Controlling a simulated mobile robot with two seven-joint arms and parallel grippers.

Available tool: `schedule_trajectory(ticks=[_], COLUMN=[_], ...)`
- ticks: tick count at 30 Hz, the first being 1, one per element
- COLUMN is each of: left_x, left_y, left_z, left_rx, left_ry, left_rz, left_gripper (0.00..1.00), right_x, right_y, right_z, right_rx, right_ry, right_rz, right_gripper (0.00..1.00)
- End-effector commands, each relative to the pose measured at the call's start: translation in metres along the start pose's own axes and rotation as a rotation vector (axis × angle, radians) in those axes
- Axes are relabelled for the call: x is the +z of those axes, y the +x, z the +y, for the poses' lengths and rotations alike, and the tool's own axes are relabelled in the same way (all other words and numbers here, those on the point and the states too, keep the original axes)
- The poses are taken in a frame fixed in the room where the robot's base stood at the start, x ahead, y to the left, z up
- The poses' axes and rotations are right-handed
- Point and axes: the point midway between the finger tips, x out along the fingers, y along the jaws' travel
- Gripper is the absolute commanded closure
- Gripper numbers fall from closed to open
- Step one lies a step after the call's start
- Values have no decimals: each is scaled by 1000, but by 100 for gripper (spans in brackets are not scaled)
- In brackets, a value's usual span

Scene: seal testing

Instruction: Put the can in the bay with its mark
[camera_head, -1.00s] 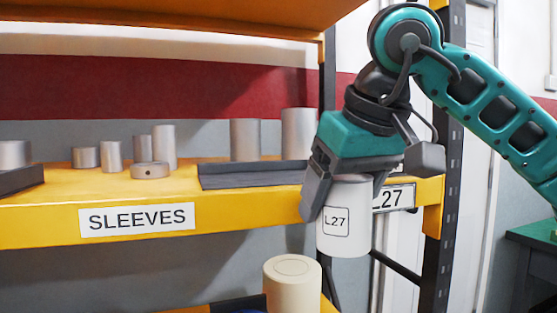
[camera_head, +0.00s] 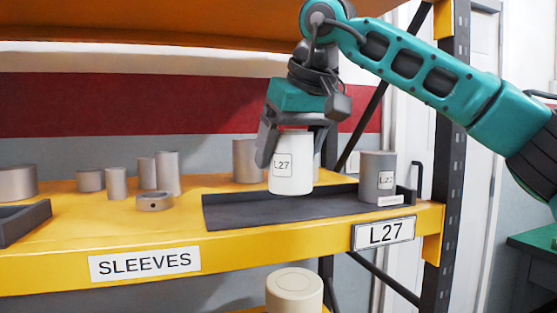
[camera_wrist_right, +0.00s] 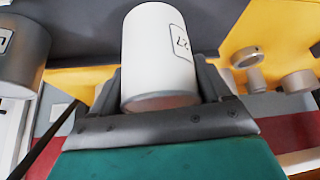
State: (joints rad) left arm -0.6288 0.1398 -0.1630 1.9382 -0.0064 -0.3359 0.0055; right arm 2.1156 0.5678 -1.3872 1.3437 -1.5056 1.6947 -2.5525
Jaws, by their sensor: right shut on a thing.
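The white can (camera_head: 291,172) bears the mark L27 and is upright between the jaws of my right gripper (camera_head: 291,150). That gripper is shut on it and holds it over the dark bay tray (camera_head: 245,213). The can also shows in the right wrist view (camera_wrist_right: 158,60), between the two fingers (camera_wrist_right: 160,90). The sign L27 (camera_head: 385,234) is on the yellow shelf edge below the tray's right part. A grey can (camera_head: 377,172) with a similar label stands at the tray's right end. My left gripper is not in view.
Several grey metal cylinders and a ring (camera_head: 154,202) stand on the yellow shelf (camera_head: 110,235) to the left, above a SLEEVES sign (camera_head: 145,264). A grey cylinder (camera_head: 247,160) is behind the held can. A cream canister (camera_head: 294,291) stands below. The tray's left part is bare.

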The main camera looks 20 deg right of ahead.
Motion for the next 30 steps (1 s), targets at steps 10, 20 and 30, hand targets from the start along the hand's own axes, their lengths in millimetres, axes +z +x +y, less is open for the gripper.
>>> schedule_trajectory(ticks=[10, 20, 30], left_x=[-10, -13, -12], left_y=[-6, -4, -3], left_z=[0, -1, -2], left_rx=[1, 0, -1], left_ry=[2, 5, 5], left_rz=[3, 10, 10], left_gripper=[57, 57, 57], right_x=[-27, -10, -8], right_y=[13, 45, 48], right_z=[0, 0, 0], right_rx=[-1, -1, 0], right_ry=[1, 1, 1], right_rz=[1, 4, 2], right_gripper=[65, 65, 19])
